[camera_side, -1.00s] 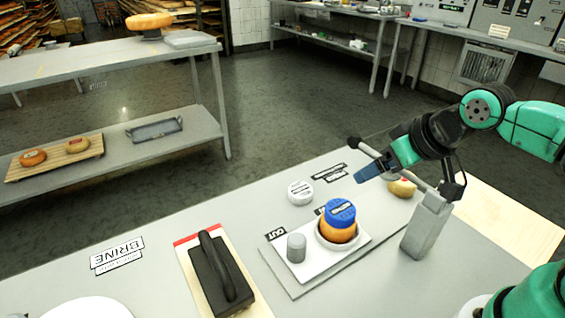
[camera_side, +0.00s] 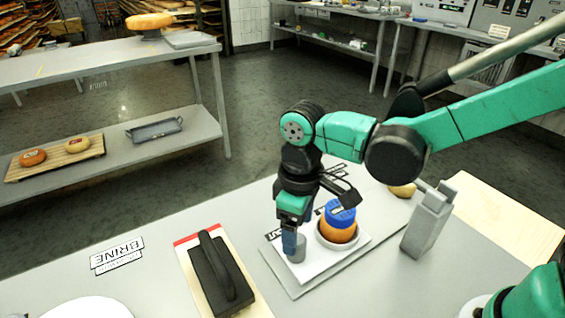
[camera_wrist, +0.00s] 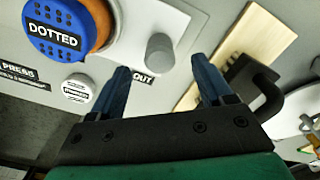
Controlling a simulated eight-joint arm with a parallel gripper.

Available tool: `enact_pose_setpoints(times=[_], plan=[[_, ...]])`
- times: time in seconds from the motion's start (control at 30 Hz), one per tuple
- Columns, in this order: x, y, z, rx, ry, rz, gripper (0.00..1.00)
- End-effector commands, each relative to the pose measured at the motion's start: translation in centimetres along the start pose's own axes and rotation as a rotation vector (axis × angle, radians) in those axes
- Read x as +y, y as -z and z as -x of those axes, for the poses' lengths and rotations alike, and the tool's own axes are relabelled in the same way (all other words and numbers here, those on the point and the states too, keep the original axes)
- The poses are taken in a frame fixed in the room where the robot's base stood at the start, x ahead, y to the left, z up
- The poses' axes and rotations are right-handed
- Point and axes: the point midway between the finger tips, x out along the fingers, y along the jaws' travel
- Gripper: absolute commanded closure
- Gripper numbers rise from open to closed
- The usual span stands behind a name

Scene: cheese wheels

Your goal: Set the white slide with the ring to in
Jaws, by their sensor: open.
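The white slide (camera_side: 318,266) lies on a grey base plate on the table. It carries a grey knob (camera_side: 296,250) at its left and a white ring (camera_side: 356,240) at its right. An orange cheese (camera_side: 338,234) with a blue lid (camera_side: 341,211) sits in the ring. The lid reads DOTTED in the wrist view (camera_wrist: 55,30). An OUT label (camera_wrist: 143,77) is beside the knob (camera_wrist: 160,50). My gripper (camera_side: 290,245) is low at the knob. In the wrist view my open fingers (camera_wrist: 163,72) point towards the knob, one to each side; contact cannot be told.
A black-handled block (camera_side: 222,275) lies on a board left of the slide. A grey post (camera_side: 428,222) stands to the right. A white round piece (camera_wrist: 78,88) labelled with small text lies near the cheese.

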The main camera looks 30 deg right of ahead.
Motion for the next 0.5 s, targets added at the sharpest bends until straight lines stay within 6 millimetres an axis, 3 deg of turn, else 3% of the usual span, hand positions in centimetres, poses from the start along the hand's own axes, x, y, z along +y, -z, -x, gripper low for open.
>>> enact_pose_setpoints(times=[0.3, 0.5], plan=[[0.1, 0.0, -3.8, 0.002, 0.0, -0.002, 0.27], [0.1, 0.0, -4.7, 0.003, 0.0, -0.003, 0.27]])
